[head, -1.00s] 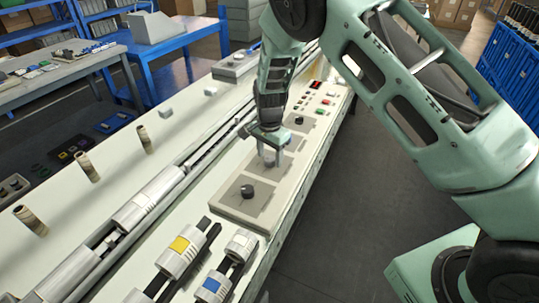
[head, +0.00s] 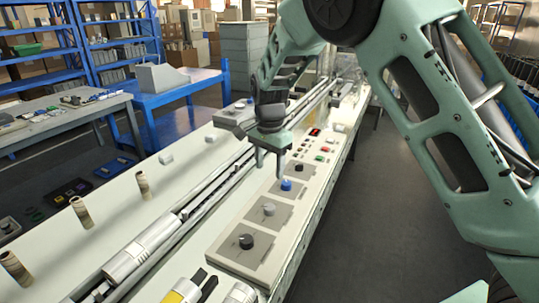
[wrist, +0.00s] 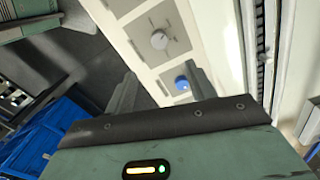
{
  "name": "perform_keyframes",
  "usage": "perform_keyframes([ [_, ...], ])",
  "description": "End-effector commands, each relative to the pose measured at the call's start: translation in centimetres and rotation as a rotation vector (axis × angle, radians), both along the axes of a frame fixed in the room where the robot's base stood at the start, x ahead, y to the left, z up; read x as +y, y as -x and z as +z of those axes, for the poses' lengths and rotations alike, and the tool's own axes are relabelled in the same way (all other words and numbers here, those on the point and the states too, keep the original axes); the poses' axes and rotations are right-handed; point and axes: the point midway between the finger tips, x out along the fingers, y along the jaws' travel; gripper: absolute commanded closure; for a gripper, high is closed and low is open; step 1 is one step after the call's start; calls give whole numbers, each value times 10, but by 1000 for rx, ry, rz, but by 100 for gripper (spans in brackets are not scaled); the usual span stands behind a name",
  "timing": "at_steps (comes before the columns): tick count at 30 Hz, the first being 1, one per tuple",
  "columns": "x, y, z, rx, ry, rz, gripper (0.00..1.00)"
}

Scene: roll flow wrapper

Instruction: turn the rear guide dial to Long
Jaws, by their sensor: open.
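Several dials stand in a row on the pale control panel (head: 222,254). In the head view these are a near black dial (head: 246,241), a light grey dial (head: 268,209), a blue dial (head: 286,184) and a far black dial (head: 299,167). I cannot read their labels, so I cannot tell which is the rear guide dial. My gripper (head: 270,166) is open and empty, above the panel close to the blue dial. In the wrist view the blue dial (wrist: 182,83) shows beside one finger, with the grey dial (wrist: 159,40) farther up; my gripper (wrist: 163,80) holds nothing.
Small red and green buttons (head: 320,156) and a red display (head: 314,132) lie beyond the dials. A metal rail (head: 200,197) runs along the panel's left. Floor to the right is open.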

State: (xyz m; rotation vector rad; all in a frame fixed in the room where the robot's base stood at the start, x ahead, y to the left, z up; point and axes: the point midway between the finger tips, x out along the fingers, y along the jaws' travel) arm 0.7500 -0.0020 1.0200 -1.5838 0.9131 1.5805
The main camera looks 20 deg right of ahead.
Motion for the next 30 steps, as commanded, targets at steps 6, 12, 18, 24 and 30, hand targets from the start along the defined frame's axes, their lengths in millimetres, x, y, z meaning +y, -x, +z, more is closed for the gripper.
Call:
perform_keyframes([
  [6,0,0,30,-2,0,1,45],
  [12,0,0,38,0,1,0,45],
  [18,0,0,38,0,1,0,45],
  [24,0,0,38,0,1,0,45],
  [30,24,42,45,16,-60,187,45],
])
